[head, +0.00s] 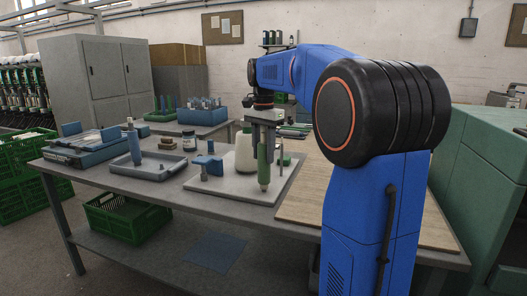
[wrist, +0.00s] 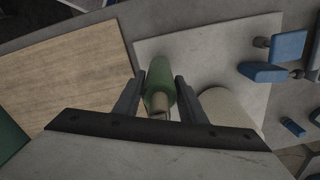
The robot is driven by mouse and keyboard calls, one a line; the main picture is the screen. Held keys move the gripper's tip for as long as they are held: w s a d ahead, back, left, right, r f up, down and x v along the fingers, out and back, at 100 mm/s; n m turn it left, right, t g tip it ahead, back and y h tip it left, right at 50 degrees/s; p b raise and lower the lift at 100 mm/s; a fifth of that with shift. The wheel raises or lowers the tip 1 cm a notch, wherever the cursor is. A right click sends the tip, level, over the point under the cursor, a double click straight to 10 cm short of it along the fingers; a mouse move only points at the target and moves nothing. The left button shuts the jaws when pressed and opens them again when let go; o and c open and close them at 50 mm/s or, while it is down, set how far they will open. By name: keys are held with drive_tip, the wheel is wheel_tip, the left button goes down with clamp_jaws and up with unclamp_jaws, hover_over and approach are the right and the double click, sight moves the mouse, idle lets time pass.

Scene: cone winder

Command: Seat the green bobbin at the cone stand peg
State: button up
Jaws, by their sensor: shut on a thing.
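The green bobbin (head: 263,165) hangs upright below my gripper (head: 263,122) in the head view, with a tan lower end. In the wrist view the green bobbin (wrist: 160,78) lies between the two dark fingers of my gripper (wrist: 161,84), which is shut on it. The bobbin is over the front right part of a pale grey plate (head: 230,192); I cannot tell whether its lower end touches the plate. A thin upright post (head: 281,152) stands just right of the bobbin. A cream cone (head: 245,152) stands behind and left of it. Which part is the stand peg is unclear.
A blue bracket (head: 207,164) stands on the plate's left side. A wooden board (head: 312,200) lies clear at right.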

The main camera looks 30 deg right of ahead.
drive_tip(key=shift+f, duration=0.6)
idle(0.7)
drive_tip(key=o, duration=1)
drive_tip(key=shift+o, duration=0.2)
wheel_tip(320, 180, up, 17)
drive_tip(key=shift+r, duration=0.2)
idle(0.3)
